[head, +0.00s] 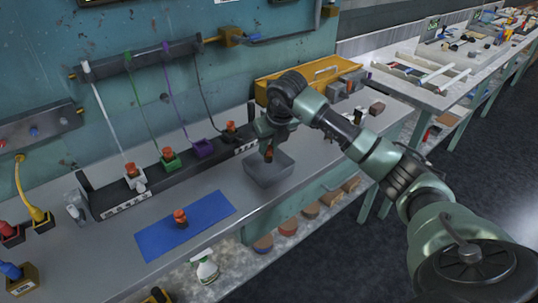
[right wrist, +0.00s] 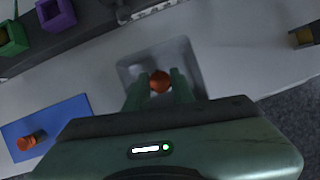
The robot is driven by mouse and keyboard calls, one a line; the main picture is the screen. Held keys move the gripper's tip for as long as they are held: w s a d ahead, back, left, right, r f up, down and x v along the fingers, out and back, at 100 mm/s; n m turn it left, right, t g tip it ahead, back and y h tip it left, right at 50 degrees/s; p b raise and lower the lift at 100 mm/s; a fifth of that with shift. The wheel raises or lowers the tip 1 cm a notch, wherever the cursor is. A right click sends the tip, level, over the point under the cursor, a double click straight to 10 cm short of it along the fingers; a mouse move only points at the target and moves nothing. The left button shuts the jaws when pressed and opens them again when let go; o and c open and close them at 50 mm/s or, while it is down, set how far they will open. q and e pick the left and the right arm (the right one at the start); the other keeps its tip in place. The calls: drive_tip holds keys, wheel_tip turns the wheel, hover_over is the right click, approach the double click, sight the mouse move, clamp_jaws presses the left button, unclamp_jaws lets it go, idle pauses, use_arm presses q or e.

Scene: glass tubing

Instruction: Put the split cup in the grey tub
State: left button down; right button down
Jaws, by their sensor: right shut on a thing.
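My right gripper (head: 268,154) is over the grey tub (head: 268,180). It is shut on a small orange-brown cup (right wrist: 160,80). In the right wrist view the cup sits between the two green fingers, with the tub's grey walls (right wrist: 190,52) around it in the picture. The cup's lower end is hard to see, so I cannot tell whether it touches the tub floor. No split shows on it at this size. My left gripper is not in view.
Another orange piece with a dark part (head: 180,217) is on the blue mat (head: 205,211), left of the tub. Behind stands a dark rack with white, green (head: 170,160) and purple (head: 203,148) holders. A yellow box (head: 310,76) is at the back.

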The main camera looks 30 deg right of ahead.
sight(270, 152)
wheel_tip(270, 152, down, 4)
drive_tip(key=shift+f+p, duration=0.1)
drive_tip(key=shift+p, duration=0.25)
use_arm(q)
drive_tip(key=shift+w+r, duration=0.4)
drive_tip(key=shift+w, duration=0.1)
use_arm(e)
drive_tip(key=shift+f, duration=0.15)
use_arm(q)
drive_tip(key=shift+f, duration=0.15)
use_arm(e)
drive_tip(key=c, duration=1.2)
unclamp_jaws()
drive_tip(key=shift+r, duration=0.2)
use_arm(q)
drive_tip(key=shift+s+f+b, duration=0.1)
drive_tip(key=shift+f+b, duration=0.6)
drive_tip(key=shift+b, duration=0.15)
use_arm(e)
drive_tip(key=v, duration=1.2)
